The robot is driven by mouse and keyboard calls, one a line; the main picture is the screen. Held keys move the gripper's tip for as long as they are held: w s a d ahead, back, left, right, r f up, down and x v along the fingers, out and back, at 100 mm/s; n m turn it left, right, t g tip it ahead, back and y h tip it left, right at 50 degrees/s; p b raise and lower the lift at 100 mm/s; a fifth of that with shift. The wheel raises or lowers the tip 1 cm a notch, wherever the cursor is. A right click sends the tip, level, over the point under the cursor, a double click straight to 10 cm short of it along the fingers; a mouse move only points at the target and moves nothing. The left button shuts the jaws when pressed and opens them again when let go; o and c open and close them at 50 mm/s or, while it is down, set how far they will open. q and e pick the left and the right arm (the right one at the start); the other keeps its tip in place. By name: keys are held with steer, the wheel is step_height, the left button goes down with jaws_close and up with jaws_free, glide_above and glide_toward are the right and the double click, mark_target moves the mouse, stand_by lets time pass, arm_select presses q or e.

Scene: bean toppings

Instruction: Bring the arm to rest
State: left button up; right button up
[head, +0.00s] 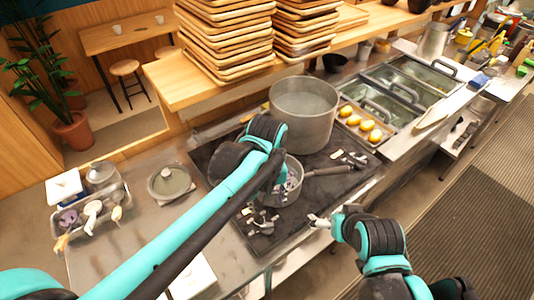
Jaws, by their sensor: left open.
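My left arm reaches in from the lower left across the counter, its elbow bent over the stove. My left gripper (284,189) is open and shows partly behind the arm, over the small saucepan (293,197). The saucepan stands on the dark stove top (318,190), its handle towards the right. What lies inside it is mostly hidden. My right arm comes in from the lower right. My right gripper (317,221) is by the front edge of the stove, apart from the saucepan; its fingers are too small to read.
A large pot (304,108) stands behind the saucepan. A tray of yellow food (360,122) and steel wells (408,85) lie to the right. A lidded pan (171,184) and a tray of utensils (92,217) are left. Stacked wooden trays (225,38) fill the shelf.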

arm_select(q)
steer(key=shift+a, duration=0.1)
steer(key=s+a+f+m+t+b, duration=0.1)
steer(key=s+a+t, duration=0.1)
steer(key=a, duration=0.7)
steer(key=s+a+f+m+t+b, duration=0.1)
steer(key=s+a+f+t+b, duration=0.1)
steer(key=a+t, duration=0.3)
steer(key=s+a, duration=0.1)
steer(key=a, duration=0.2)
steer(key=shift+a+f+m, duration=0.3)
steer(key=shift+a+m, duration=0.05)
steer(key=shift+m, duration=0.05)
